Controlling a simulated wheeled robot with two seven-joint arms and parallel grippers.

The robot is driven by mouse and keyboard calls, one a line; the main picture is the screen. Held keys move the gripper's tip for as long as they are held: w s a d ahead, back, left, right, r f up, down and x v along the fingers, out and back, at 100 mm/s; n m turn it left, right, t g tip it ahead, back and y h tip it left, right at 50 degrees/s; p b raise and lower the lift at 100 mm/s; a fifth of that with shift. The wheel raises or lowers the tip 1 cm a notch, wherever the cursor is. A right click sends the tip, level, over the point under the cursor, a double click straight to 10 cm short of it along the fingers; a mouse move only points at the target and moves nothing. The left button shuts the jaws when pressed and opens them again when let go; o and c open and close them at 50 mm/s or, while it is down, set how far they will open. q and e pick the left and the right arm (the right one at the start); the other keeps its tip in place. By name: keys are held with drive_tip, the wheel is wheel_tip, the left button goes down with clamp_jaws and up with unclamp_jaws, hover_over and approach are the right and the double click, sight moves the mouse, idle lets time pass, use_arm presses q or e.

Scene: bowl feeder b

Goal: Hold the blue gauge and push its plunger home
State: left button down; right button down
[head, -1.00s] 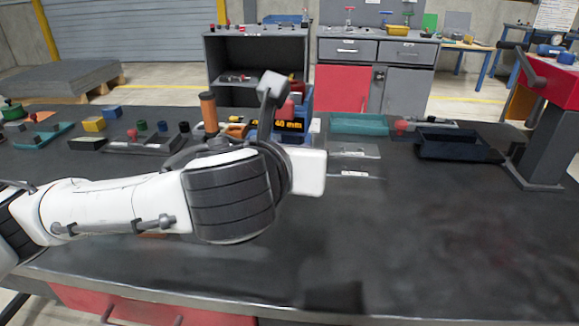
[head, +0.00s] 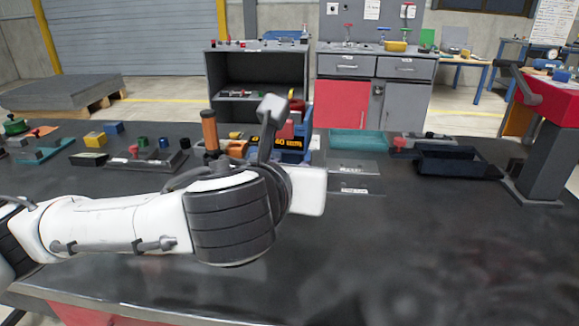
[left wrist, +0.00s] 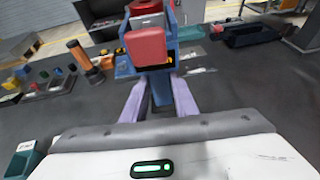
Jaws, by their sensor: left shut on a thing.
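The blue gauge (head: 304,128) stands past my left wrist in the head view, partly hidden by it. Its dark display shows yellow characters, in part "40". A red block, which may be its plunger (left wrist: 147,46), sticks out toward the camera in the left wrist view, where the blue body of the gauge (left wrist: 163,88) shows below it. My left gripper (left wrist: 159,84) has its two purple fingers on either side of the lower blue part and is shut on it. In the head view its fingertips are hidden behind the wrist. My right gripper is in neither view.
An orange cylinder (head: 209,131) stands left of the gauge. Several small coloured parts lie farther left. A teal tray (head: 359,141), a dark bin (head: 450,170) and a red-topped grey press (head: 545,150) are to the right. The front right of the table is clear.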

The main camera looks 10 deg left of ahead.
use_arm(q)
drive_tip(key=shift+f, duration=0.1)
wheel_tip(320, 180, down, 8)
drive_tip(key=b, duration=0.4)
drive_tip(key=shift+r, duration=0.2)
idle(1.6)
drive_tip(key=shift+f+b, duration=0.5)
drive_tip(key=shift+f, duration=0.55)
drive_tip(key=c, duration=2.2)
unclamp_jaws()
drive_tip(key=shift+f, duration=0.15)
clamp_jaws()
